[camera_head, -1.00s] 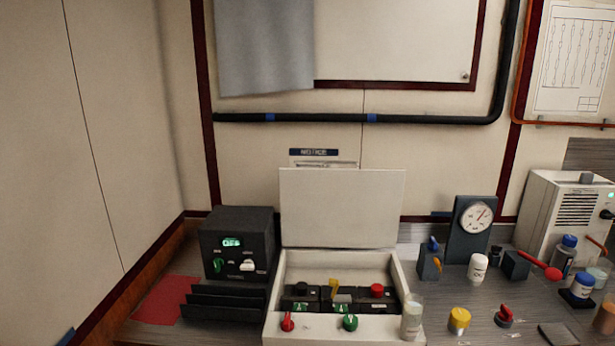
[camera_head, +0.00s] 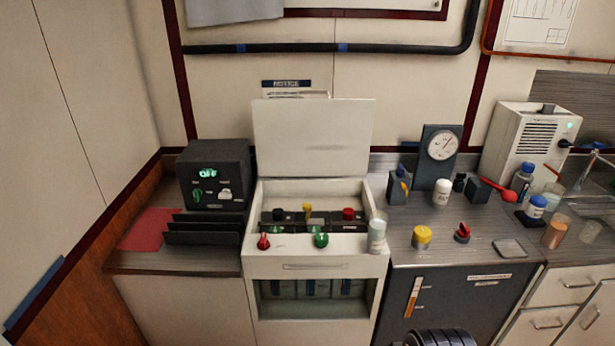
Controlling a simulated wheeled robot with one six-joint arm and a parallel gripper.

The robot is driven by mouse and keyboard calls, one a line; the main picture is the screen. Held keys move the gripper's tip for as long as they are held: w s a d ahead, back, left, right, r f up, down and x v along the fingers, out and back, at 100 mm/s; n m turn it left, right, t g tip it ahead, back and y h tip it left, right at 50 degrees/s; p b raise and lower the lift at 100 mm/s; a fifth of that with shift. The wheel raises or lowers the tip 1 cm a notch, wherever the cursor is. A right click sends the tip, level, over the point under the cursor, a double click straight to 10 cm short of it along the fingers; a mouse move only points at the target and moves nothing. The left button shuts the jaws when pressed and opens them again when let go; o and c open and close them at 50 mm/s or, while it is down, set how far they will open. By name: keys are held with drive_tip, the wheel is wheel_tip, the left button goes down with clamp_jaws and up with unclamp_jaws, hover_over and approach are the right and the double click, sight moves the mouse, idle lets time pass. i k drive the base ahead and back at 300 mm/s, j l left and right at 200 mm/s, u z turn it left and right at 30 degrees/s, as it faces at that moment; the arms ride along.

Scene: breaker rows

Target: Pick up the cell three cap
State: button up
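A white box with a raised lid (camera_head: 314,138) stands on the counter and holds a row of dark cells. On the cells are a black cap (camera_head: 278,214), a yellow cap (camera_head: 307,209) and a red cap (camera_head: 348,213). On the box's front ledge are a red knob-like piece (camera_head: 263,242) and a green one (camera_head: 321,240). No readable cell number shows, so I cannot tell for sure which piece is the cell three cap. My gripper's fingers are not in view; only a dark ribbed part shows at the bottom edge, right of the box.
A clear cup (camera_head: 377,236) stands at the ledge's right end. A black unit reading OFF (camera_head: 213,176) and dark slats (camera_head: 205,229) stand left. A yellow-topped jar (camera_head: 421,238), a red-handled piece (camera_head: 462,233), a white bottle (camera_head: 441,192) and a gauge (camera_head: 441,146) stand right.

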sight(321, 238)
drive_tip(key=i+l+u, duration=0.1)
drive_tip(key=i+u, duration=0.25)
drive_tip(key=i+l+u, duration=0.55)
drive_tip(key=u, duration=0.15)
drive_tip(key=i, duration=0.1)
